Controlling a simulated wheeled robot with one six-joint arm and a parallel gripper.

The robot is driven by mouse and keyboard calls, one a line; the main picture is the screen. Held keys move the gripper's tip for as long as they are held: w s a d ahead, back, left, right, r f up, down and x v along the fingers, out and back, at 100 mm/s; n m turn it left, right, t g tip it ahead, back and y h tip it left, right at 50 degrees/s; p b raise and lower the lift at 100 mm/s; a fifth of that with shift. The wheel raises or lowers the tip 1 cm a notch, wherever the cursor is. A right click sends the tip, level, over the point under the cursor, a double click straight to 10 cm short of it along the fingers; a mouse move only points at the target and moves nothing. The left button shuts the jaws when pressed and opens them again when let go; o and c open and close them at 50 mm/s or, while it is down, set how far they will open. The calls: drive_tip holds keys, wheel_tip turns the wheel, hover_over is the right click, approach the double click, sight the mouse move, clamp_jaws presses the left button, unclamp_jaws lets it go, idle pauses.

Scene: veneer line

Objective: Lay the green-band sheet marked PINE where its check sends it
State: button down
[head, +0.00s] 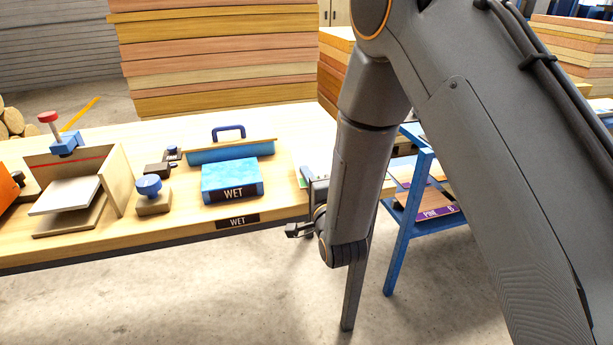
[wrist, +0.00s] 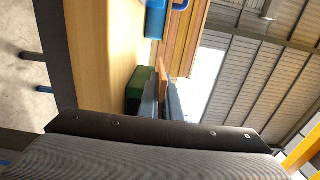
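A sheet marked PINE with a purple band (head: 438,213) lies on the blue rack (head: 408,235) at right in the head view, partly behind my arm. I cannot make out a green-band PINE sheet. My gripper (head: 306,192) is by the bench's right end, mostly hidden by my arm. In the wrist view its two grey fingers (wrist: 164,98) stand close together, with a thin orange-brown strip (wrist: 161,74) showing between them. I cannot tell whether they grip it or it lies beyond. A blue box marked WET (head: 231,181) sits on the bench behind a WET label (head: 238,221).
The bench (head: 90,245) also carries a wooden press stand with a pale slab (head: 65,196), a blue-knobbed block (head: 152,194) and a blue-handled tray (head: 230,151). Stacked boards (head: 215,60) rise behind. A dark green block (wrist: 135,90) is beside the fingers in the wrist view. Floor in front is clear.

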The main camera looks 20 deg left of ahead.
drive_tip(key=shift+f, duration=0.15)
drive_tip(key=shift+f, duration=0.1)
drive_tip(key=c, duration=2)
unclamp_jaws()
